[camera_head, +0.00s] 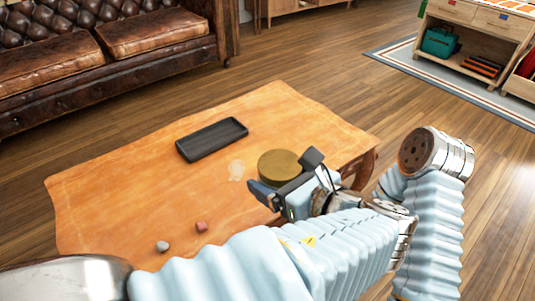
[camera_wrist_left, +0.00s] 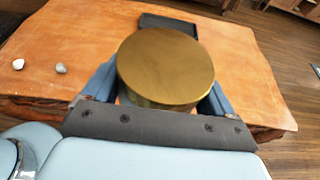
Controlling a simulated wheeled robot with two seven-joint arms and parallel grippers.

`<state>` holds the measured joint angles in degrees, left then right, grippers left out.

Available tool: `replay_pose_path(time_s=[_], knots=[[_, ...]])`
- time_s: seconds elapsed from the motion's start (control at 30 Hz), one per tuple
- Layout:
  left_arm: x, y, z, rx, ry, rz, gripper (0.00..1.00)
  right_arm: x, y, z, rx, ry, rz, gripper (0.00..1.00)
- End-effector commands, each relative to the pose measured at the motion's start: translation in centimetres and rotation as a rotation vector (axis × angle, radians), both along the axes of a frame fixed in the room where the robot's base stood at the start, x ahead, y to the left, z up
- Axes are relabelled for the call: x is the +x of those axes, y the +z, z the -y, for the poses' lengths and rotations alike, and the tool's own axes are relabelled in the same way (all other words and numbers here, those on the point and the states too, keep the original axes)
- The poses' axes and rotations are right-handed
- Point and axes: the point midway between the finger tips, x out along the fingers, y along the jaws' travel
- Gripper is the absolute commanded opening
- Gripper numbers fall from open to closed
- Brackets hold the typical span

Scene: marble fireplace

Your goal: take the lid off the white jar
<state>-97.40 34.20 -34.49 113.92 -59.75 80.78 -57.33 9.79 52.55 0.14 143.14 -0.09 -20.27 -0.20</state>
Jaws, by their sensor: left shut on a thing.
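A round gold-coloured lid (camera_head: 278,164) shows in the head view over the right part of the low wooden table. In the left wrist view the lid (camera_wrist_left: 166,65) is large and close, seen from above, with its darker gold side below the top face. My left gripper (camera_head: 287,175) has one finger on each side of the lid and is shut on it. The fingertips are hidden behind the lid in the wrist view. No white jar wall shows in either view, so I cannot tell whether the lid touches the jar.
A black rectangular tray (camera_head: 211,139) lies on the table (camera_head: 130,185). A brown leather sofa (camera_head: 90,65) stands behind. My right arm is beside the table's right end.

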Motion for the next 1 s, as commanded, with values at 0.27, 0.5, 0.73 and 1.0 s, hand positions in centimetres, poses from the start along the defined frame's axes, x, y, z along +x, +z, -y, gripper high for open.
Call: replay_pose_path(time_s=[0.27, 0.5, 0.73, 1.0], knots=[[-1.45, 0.71, 0.48, -0.001, -0.001, 0.001, 0.43, 0.01, 0.3, 0.05, -0.001, 0.0, 0.001, 1.0], [-1.42, 0.68, 0.47, 0.0, -0.001, 0.002, 0.77, 0.01, 0.29, 0.04, -0.001, 0.0, 0.001, 1.0], [-1.4, 0.68, 0.48, 0.0, -0.001, 0.002, 0.42, 0.01, 0.29, 0.04, -0.001, 0.0, 0.001, 1.0], [-1.39, 0.67, 0.47, 0.0, -0.001, 0.002, 0.24, 0.01, 0.29, 0.04, -0.001, 0.0, 0.001, 1.0]])
